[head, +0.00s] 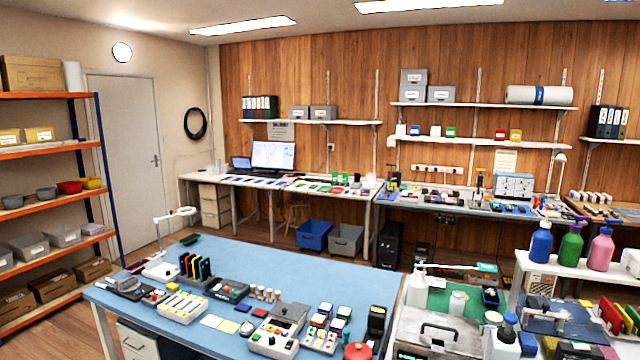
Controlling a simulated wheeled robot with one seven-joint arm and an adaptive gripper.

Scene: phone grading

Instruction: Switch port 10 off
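No label for port 10 can be read at this distance. A white block with a row of pale yellow and dark marks (182,306) lies on the blue bench (240,265); I cannot tell whether these are ports or switches. A grey and white box with coloured buttons (274,338) stands nearer the bench's front edge, and a dark grey unit (228,290) sits behind it to the left. A white strip of sockets (437,169) is on the wooden wall at the back. My gripper is not in view.
A grey case with a handle (438,335) and white bottles stand right of the blue bench. Blue, green and pink pump bottles (571,246) stand on a white shelf. Blue and grey crates (345,240) sit on the floor at the back. The blue bench's rear half is mostly clear.

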